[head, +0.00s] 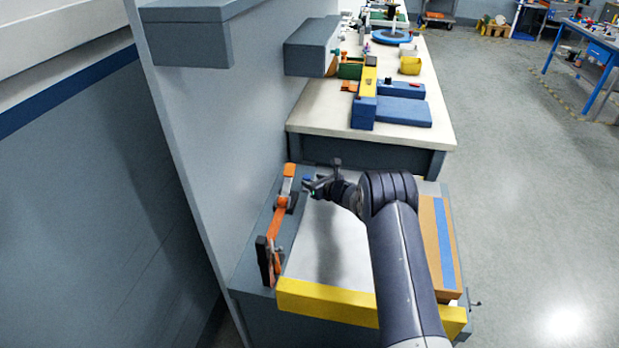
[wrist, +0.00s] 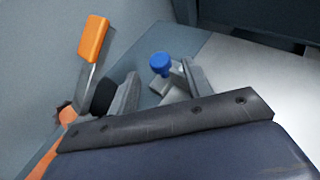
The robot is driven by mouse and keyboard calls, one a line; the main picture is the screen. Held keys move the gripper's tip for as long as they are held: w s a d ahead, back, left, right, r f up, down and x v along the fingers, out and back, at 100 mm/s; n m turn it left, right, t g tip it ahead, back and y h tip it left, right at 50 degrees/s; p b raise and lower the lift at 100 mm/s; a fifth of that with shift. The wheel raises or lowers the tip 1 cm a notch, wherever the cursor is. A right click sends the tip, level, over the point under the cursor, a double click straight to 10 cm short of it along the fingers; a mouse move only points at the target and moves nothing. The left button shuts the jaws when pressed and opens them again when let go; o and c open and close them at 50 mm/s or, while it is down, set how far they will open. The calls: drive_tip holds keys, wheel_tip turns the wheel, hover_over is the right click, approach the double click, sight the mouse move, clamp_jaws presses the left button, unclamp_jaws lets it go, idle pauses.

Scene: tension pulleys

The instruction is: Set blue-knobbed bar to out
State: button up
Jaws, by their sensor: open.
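The blue knob (wrist: 160,64) shows in the wrist view between my two gripper fingers, with a short pale grey bar (wrist: 172,88) under it. In the head view a small bit of the blue knob (head: 306,180) shows just left of my gripper (head: 317,187). My gripper (wrist: 162,82) is open, its fingers on either side of the knob. I cannot tell whether either finger touches it. The lower part of the bar is hidden by my gripper body.
An orange-ended lever (wrist: 94,38) stands left of my gripper, near a black roller (wrist: 104,96). An orange arm (head: 276,228) runs along the bench's left side beside the grey wall. A yellow edge (head: 330,302) borders the white bench top (head: 338,250), which is mostly clear.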

sight(309, 179)
drive_tip(key=shift+x, duration=1.7)
clamp_jaws()
